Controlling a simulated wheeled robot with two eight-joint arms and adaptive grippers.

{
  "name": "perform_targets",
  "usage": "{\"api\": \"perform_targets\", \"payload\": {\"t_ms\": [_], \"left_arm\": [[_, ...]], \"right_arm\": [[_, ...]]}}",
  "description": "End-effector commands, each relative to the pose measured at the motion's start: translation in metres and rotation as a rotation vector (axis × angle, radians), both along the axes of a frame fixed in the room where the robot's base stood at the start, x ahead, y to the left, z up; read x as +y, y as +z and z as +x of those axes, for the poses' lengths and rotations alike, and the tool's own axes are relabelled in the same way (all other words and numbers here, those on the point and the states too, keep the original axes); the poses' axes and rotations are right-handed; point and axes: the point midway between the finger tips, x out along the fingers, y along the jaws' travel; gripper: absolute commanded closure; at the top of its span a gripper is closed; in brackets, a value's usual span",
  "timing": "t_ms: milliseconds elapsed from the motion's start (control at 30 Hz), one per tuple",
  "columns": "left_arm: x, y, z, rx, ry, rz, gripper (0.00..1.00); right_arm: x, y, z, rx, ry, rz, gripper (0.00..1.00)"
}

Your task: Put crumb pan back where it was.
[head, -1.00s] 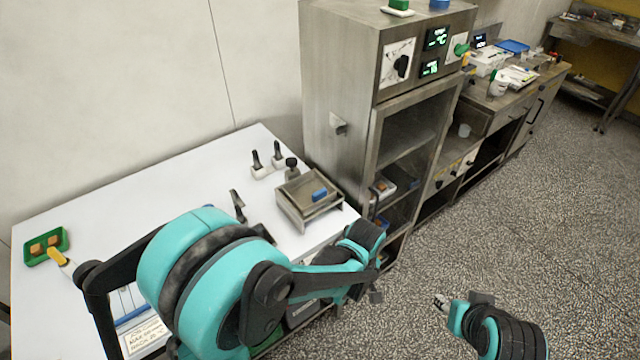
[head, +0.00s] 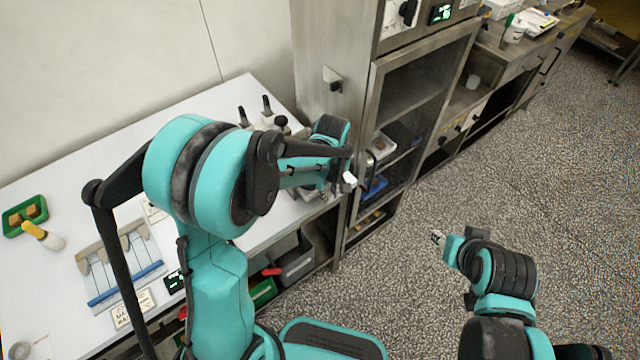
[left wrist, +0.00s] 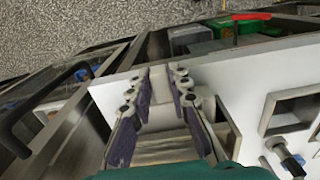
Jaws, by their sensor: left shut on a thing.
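My left gripper (head: 340,180) is at the front right edge of the white table, beside the steel cabinet. In the left wrist view its two dark-padded fingers (left wrist: 161,82) are shut on a grey metal piece, which I take to be the crumb pan (left wrist: 164,150). The pan is mostly hidden by my fingers and wrist. In the head view my left arm covers most of the small metal stand where it was seen earlier. My right gripper (head: 438,239) is over the floor, away from the table, and its fingers are too small to judge.
The white table (head: 80,190) bears a green tray (head: 25,215), a yellow-handled tool (head: 42,236) and a blue-edged rack (head: 120,270). Black-topped fittings (head: 267,110) stand at the back. The steel cabinet (head: 330,40) stands close at the right. The speckled floor (head: 400,290) is clear.

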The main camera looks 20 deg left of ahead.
Motion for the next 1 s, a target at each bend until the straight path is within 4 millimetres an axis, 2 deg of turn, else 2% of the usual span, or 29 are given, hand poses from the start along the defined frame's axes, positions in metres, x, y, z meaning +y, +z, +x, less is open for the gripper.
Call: {"api": "perform_targets", "payload": {"t_ms": [167, 400, 500, 867, 900, 933, 1000], "left_arm": [[0.009, 0.0, 0.008, 0.0, 0.0, 0.0, 1.0], [0.04, -0.002, 0.035, 0.0, 0.002, 0.0, 1.0], [0.036, -0.016, 0.033, 0.0, -0.001, 0.0, 1.0], [0.036, -0.019, 0.033, 0.0, -0.001, 0.0, 1.0], [0.036, -0.018, 0.033, 0.0, -0.001, 0.0, 0.71], [0.036, -0.018, 0.033, 0.0, -0.001, 0.0, 0.63], [0.036, -0.018, 0.033, 0.0, -0.001, 0.0, 0.61]], "right_arm": [[0.0, -0.001, 0.0, 0.0, 0.0, 0.0, 0.6], [0.0, -0.008, 0.0, 0.0, 0.0, 0.0, 0.6], [0.0, -0.014, 0.0, 0.0, 0.0, 0.0, 0.6], [0.0, -0.016, 0.0, 0.0, 0.0, 0.0, 0.6], [0.0, -0.015, 0.0, 0.0, 0.0, 0.0, 0.6], [0.0, -0.015, 0.0, 0.0, 0.0, 0.0, 0.6], [0.0, -0.015, 0.0, 0.0, 0.0, 0.0, 0.6]]}}
